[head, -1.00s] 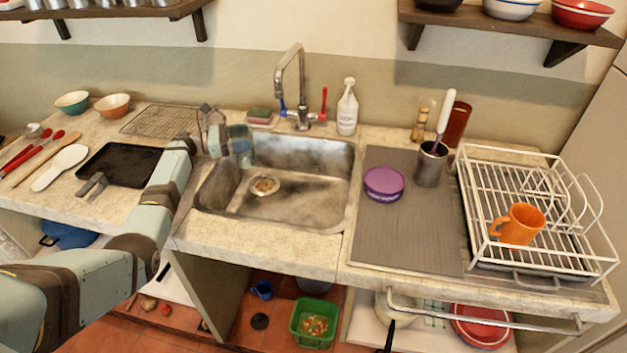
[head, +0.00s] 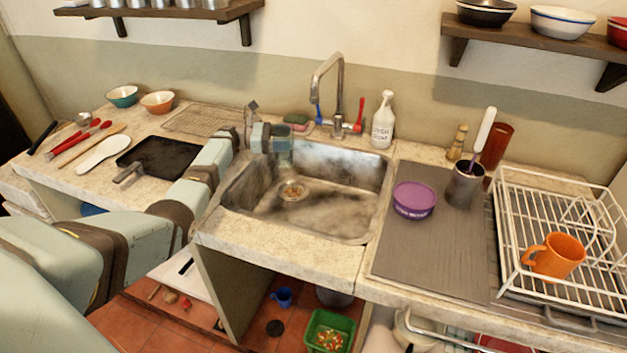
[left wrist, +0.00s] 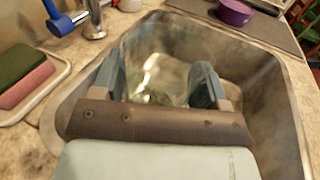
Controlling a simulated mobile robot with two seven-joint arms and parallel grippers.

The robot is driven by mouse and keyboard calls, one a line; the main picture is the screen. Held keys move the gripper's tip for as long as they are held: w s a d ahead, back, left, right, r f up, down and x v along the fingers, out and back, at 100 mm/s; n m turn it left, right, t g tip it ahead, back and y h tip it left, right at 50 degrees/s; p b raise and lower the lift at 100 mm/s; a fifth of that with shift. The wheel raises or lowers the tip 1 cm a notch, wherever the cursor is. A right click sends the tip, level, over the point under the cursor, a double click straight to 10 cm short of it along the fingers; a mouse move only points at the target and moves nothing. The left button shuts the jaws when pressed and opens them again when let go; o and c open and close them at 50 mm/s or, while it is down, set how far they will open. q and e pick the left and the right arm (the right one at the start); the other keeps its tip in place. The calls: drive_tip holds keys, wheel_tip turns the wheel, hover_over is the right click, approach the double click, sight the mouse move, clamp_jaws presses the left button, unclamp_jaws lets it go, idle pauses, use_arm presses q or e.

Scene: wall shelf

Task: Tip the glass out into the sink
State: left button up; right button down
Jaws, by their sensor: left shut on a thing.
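My left gripper (head: 272,140) is over the back left part of the metal sink (head: 345,165). In the left wrist view its two fingers (left wrist: 157,82) are closed on the sides of a clear glass (left wrist: 160,78). The sink's basin and wall show through and around the glass. In the head view the glass is small and mostly covered by the gripper, so its tilt and contents cannot be told. Food scraps lie at the drain (head: 292,191). My right gripper is not in view.
The tap (head: 328,90) stands behind the sink, close right of my gripper. A sponge (head: 297,119) and soap bottle (head: 383,120) are at the back. A purple tub (head: 414,199) stands right of the sink; a wire rack (head: 200,120) lies left.

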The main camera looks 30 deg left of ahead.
sight(287, 158)
use_arm(q)
drive_tip(key=shift+s+d+f+m, duration=0.1)
drive_tip(key=shift+d+f+m, duration=0.15)
drive_tip(key=shift+f+m, duration=0.25)
drive_tip(key=shift+s+d+f+m+g+y+b, duration=0.1)
drive_tip(key=shift+d+f+m+g+y+b, duration=0.15)
drive_tip(key=shift+d+f+y, duration=0.25)
drive_tip(key=shift+s+d+f+m+g+y+b, duration=0.15)
drive_tip(key=shift+f+m+g+y, duration=0.2)
drive_tip(key=shift+f, duration=0.35)
drive_tip(key=shift+d+f+m+y+b, duration=0.25)
drive_tip(key=shift+d+f+y, duration=0.1)
drive_tip(key=shift+f, duration=0.3)
drive_tip(key=shift+d+f+m+y+b, duration=0.2)
drive_tip(key=shift+d+f+m, duration=0.1)
drive_tip(key=shift+f, duration=0.35)
drive_tip(key=d+m+y+p, duration=0.1)
drive_tip(key=d+r+m+y+p, duration=0.1)
drive_tip(key=shift+s+r+y, duration=0.25)
drive_tip(key=shift+r+y, duration=0.05)
drive_tip(key=shift+y, duration=0.1)
drive_tip(key=shift+a, duration=0.1)
drive_tip(key=shift+r+m+y, duration=0.15)
drive_tip(key=shift+m+y, duration=0.1)
drive_tip(key=shift+y, duration=0.05)
